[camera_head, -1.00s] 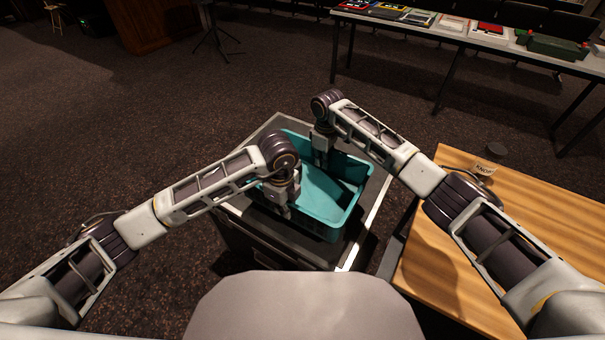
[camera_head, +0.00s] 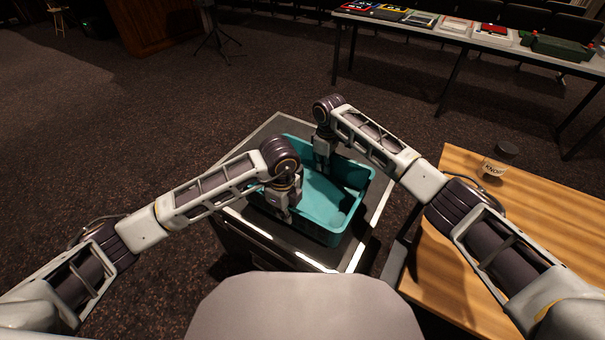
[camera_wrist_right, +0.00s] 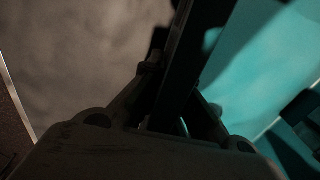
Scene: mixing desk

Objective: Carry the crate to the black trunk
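The teal crate (camera_head: 331,195) is over the top of the black trunk (camera_head: 256,229), which has bright metal edges. I cannot tell whether a small gap is left between them. My left gripper (camera_head: 284,211) is at the crate's left wall, shut on it as far as I can see, its fingers partly hidden. My right gripper (camera_head: 322,166) is at the opposite wall, towards the back. In the right wrist view, its dark fingers (camera_wrist_right: 180,105) close on a dark band that looks like the crate's rim, with the teal inside to the right.
A long table (camera_head: 470,38) with boxes and cases is at the back right. A tripod stand (camera_head: 213,40) stands behind. The carpet at left is clear.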

